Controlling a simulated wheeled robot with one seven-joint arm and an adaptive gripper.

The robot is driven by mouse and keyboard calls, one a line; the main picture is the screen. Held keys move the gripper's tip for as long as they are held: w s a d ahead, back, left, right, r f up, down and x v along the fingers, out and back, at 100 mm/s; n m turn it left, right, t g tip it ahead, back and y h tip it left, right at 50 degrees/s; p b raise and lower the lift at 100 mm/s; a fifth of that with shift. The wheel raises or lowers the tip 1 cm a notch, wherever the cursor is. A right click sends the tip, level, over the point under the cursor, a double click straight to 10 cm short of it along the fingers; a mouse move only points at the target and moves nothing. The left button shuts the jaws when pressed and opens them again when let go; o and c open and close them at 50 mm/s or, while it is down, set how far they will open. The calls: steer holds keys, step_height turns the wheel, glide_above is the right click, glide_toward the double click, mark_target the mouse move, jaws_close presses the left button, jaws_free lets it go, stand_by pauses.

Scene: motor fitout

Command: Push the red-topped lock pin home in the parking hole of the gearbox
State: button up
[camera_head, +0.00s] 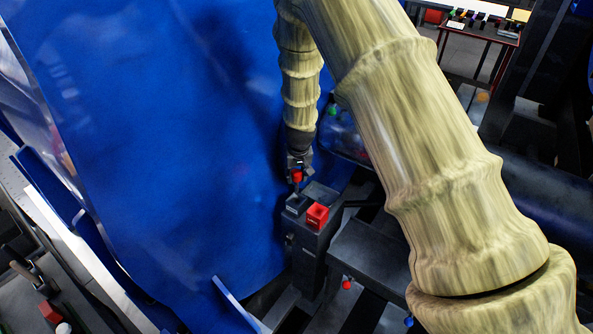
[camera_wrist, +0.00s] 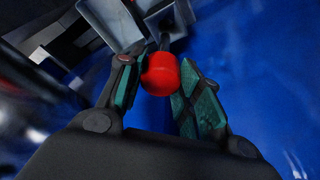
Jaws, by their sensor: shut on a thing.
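My gripper (camera_head: 298,168) hangs pointing down in front of the blue panel. It is shut on the red top of the lock pin (camera_head: 297,177). In the wrist view the pin's round red top (camera_wrist: 160,76) sits between the two green-padded fingers of my gripper (camera_wrist: 158,82). A short dark shank (camera_wrist: 165,42) runs from the top toward a grey open-topped block. In the head view the dark housing (camera_head: 305,240), which appears to be the gearbox, stands below, with a grey socket (camera_head: 296,204) under the pin. I cannot tell whether the shank's tip is inside a hole.
A red square socket (camera_head: 317,215) stands just right of the grey one. The large blue panel (camera_head: 180,150) rises close on the left. Dark beams (camera_head: 375,255) lie to the right. A table with small items (camera_head: 482,25) stands far at the upper right.

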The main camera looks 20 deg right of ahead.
mark_target(297, 185)
steer(key=shift+f+b, duration=0.35)
steer(key=shift+f, duration=0.6)
steer(key=shift+f+b, duration=1.35)
steer(key=shift+f, duration=1.65)
stand_by(1.7)
steer(key=o, duration=1.2)
steer(key=shift+r, duration=0.1)
steer(key=v, duration=1.1)
steer(key=shift+s+r, duration=0.1)
steer(key=shift+r, duration=0.25)
